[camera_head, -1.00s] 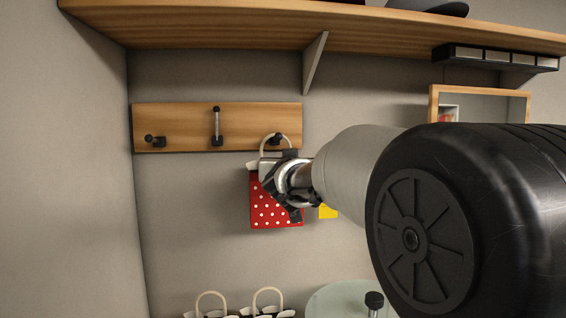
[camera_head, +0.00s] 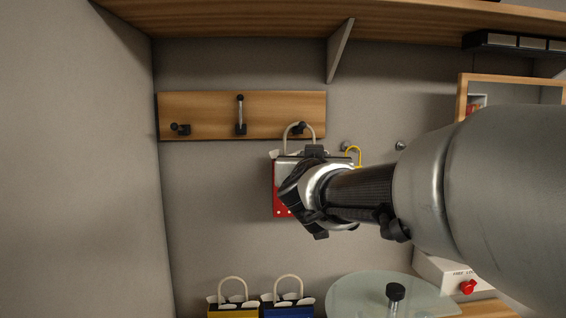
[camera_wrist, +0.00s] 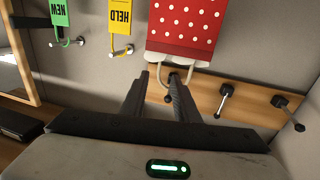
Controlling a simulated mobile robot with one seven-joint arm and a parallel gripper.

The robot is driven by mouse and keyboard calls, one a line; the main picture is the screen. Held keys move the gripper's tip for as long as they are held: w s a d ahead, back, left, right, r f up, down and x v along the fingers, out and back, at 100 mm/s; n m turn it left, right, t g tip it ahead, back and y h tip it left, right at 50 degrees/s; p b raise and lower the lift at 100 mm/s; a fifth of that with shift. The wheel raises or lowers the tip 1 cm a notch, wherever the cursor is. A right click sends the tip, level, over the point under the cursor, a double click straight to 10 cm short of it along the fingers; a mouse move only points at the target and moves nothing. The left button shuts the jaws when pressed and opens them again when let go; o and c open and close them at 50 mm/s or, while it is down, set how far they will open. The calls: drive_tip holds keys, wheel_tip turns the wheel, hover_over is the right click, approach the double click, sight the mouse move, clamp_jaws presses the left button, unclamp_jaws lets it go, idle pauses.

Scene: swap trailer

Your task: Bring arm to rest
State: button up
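A red bag with white dots (camera_head: 276,196) hangs by its pale handle from the right hook of the wooden hook board (camera_head: 205,125). My gripper (camera_head: 306,178) is in front of the bag in the head view and hides much of it. In the wrist view the bag (camera_wrist: 186,28) is at the top, with its handle looped over the hook. There the fingers of my gripper (camera_wrist: 158,76) stand apart with a gap between them, and the handle shows beyond their tips. I cannot tell whether a finger touches the handle.
In the wrist view a yellow HELD tag (camera_wrist: 120,18) and a green NEW tag (camera_wrist: 60,14) hang beside the bag. Yellow (camera_head: 234,312) and blue (camera_head: 288,311) bags stand below, near a round glass top (camera_head: 365,297). A wooden shelf (camera_head: 240,18) runs above.

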drive_tip(key=s+a+f+n+g+y+p, duration=0.25)
drive_tip(key=s+f, duration=0.25)
drive_tip(key=s, duration=0.3)
drive_tip(key=s+a+f+n+g+y+p, duration=0.1)
drive_tip(key=s+a+f+n+g+y, duration=0.25)
drive_tip(key=s, duration=0.55)
drive_tip(key=s+d+f+m+g+h+p, duration=0.1)
drive_tip(key=s+d+f+m+g+h, duration=0.1)
drive_tip(key=s+d+f+g, duration=0.4)
drive_tip(key=s+d+f+m, duration=0.1)
drive_tip(key=s+d+f, duration=0.1)
drive_tip(key=s+f, duration=0.3)
drive_tip(key=shift+s+m+h+p, duration=0.3)
drive_tip(key=shift+s+m+p, duration=0.1)
drive_tip(key=shift+s, duration=1)
